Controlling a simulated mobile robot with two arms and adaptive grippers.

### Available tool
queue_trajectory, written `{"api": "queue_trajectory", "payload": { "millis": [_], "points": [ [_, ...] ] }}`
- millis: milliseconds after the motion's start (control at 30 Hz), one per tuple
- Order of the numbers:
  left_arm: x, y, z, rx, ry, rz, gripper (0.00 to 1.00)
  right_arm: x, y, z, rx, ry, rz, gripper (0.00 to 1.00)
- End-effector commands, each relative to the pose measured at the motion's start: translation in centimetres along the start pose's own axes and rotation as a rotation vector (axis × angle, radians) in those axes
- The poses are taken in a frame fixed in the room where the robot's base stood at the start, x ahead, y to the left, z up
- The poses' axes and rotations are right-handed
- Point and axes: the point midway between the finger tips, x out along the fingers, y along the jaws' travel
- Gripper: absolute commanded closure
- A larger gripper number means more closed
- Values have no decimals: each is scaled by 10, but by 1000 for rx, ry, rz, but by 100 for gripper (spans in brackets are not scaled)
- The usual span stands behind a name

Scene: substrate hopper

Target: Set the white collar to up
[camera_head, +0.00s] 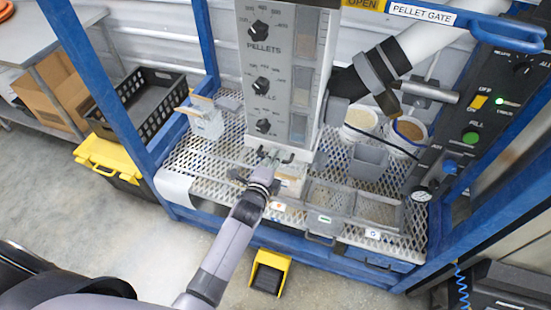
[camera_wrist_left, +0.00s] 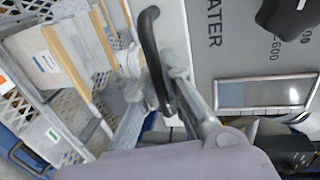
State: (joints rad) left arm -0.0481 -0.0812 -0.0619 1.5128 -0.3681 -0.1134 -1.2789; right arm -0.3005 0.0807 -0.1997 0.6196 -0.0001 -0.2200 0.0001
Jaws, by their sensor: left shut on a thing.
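My left gripper (camera_head: 268,160) is at the lower front edge of the tall grey dial panel (camera_head: 268,80). In the left wrist view its fingers (camera_wrist_left: 166,85) close around the lower part of a curved black handle (camera_wrist_left: 149,40). My right gripper is out of view.
Mesh shelf (camera_head: 225,150) lies under the panel, with a grey bin (camera_head: 368,162) and white buckets (camera_head: 360,120) to the right. Blue frame posts (camera_head: 108,90) stand at the sides. A control panel (camera_head: 485,110) is at right, and a yellow pedal (camera_head: 269,273) on the floor.

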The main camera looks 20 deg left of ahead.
Motion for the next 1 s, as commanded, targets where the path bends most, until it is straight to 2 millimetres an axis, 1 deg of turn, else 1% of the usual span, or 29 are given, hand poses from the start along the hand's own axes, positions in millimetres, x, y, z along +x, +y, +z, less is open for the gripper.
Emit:
{"api": "queue_trajectory", "payload": {
  "millis": [133,233,533,867,900,1000],
  "points": [
    [0,1,0,0,0,2,100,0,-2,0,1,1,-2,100],
    [-1,-4,0,1,0,1,100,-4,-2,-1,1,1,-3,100],
    [-8,-41,0,2,1,-5,100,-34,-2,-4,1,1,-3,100],
    [-7,-44,0,1,1,-12,100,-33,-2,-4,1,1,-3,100],
    [-7,-44,0,1,1,-12,89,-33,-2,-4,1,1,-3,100],
    [-7,-44,0,1,1,-12,83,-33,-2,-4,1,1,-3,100]
  ]
}}
